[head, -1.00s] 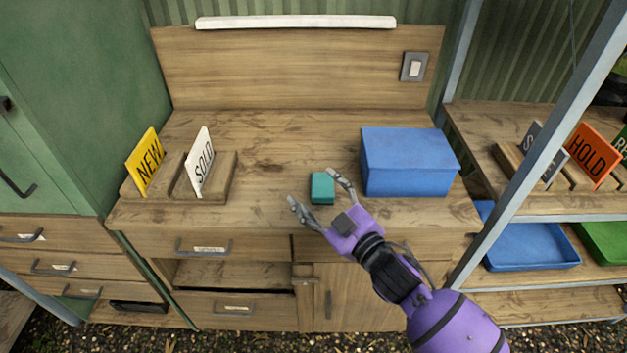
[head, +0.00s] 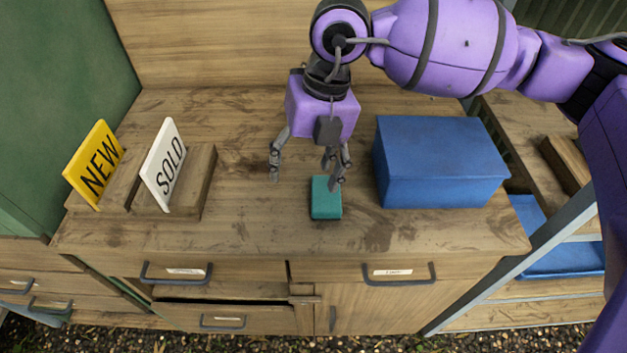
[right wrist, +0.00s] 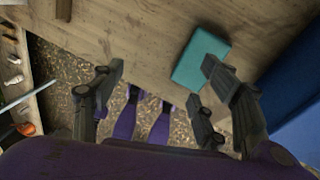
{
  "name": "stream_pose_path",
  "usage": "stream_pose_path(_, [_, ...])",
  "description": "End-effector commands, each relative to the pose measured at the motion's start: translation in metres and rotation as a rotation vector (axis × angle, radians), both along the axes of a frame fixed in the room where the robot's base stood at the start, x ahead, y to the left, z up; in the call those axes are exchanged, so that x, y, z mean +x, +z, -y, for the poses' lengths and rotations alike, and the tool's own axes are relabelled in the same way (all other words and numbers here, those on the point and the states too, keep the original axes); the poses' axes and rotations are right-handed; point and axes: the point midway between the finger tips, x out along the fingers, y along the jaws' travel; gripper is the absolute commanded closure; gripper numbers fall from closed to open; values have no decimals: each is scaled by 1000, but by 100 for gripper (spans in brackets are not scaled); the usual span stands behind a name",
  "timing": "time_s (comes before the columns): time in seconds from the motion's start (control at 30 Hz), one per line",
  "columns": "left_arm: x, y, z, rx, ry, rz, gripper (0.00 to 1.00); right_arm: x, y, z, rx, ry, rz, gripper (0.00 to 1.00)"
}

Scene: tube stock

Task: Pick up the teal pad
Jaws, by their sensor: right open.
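The teal pad (head: 326,199) is a small block lying on the wooden worktop, left of the blue box. My right gripper (head: 308,180) points down from above, open and empty. Its right fingers are just behind and above the pad in the head view, and its left finger is off to the pad's left. In the right wrist view the pad (right wrist: 201,57) lies beyond the right-hand fingers, not between the jaws (right wrist: 165,105). I cannot tell the exact height above the worktop. My left gripper is not in view.
A blue box (head: 440,165) stands close on the pad's right. A wooden holder (head: 205,185) with a yellow NEW sign (head: 95,165) and a white SOLD sign (head: 163,165) stands at left. The worktop between holder and pad is clear. Drawers with handles are below the front edge.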

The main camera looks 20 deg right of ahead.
Motion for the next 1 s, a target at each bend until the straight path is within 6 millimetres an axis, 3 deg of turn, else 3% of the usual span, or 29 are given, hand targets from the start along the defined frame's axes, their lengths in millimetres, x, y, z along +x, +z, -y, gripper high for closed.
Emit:
stream_pose_path(0.1, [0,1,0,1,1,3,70,4,-5,35,-157,-114,6,33])
stream_pose_path(0.2, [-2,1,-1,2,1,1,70,1,-6,50,-218,-187,-8,33])
stream_pose_path(0.47, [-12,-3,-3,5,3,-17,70,0,-31,49,-219,-212,-16,33])
stream_pose_path(0.8, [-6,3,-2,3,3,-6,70,-1,-77,45,-216,-209,-16,33])
stream_pose_path(1.0, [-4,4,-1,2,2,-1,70,-1,-84,45,-215,-209,-14,33])
